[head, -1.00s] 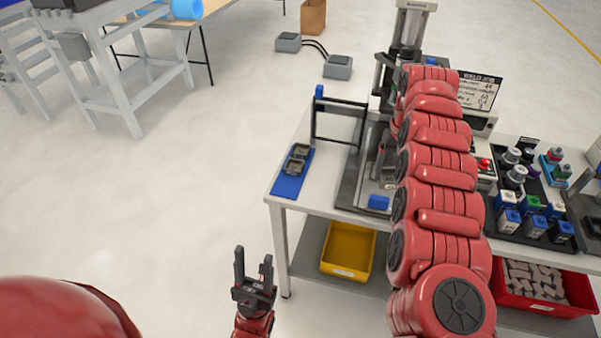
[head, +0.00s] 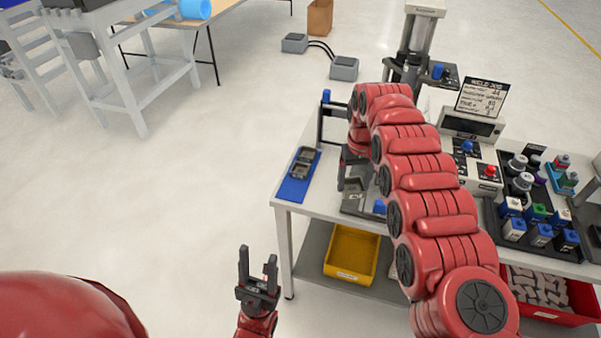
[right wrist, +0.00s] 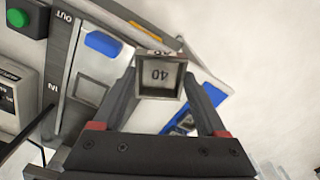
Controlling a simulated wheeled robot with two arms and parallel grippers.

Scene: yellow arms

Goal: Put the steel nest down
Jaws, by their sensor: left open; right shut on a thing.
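The steel nest (right wrist: 160,79) is a small square grey cup marked 40, held between the fingers of my right gripper (right wrist: 163,88) in the right wrist view. In the head view my right gripper (head: 352,165) hangs over the left part of the bench, right of the blue mat (head: 291,190), partly hidden by my arm. The held nest (head: 353,190) seems to show just below it; its height above the bench is hard to tell. My left gripper (head: 258,274) is open and empty, in front of the bench and over the floor.
Two dark grey square pieces (head: 303,163) sit on the blue mat. A black frame (head: 335,122) stands behind. A yellow bin (head: 351,253) is on the lower shelf. Bottles and blocks (head: 540,222) fill the bench's right side.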

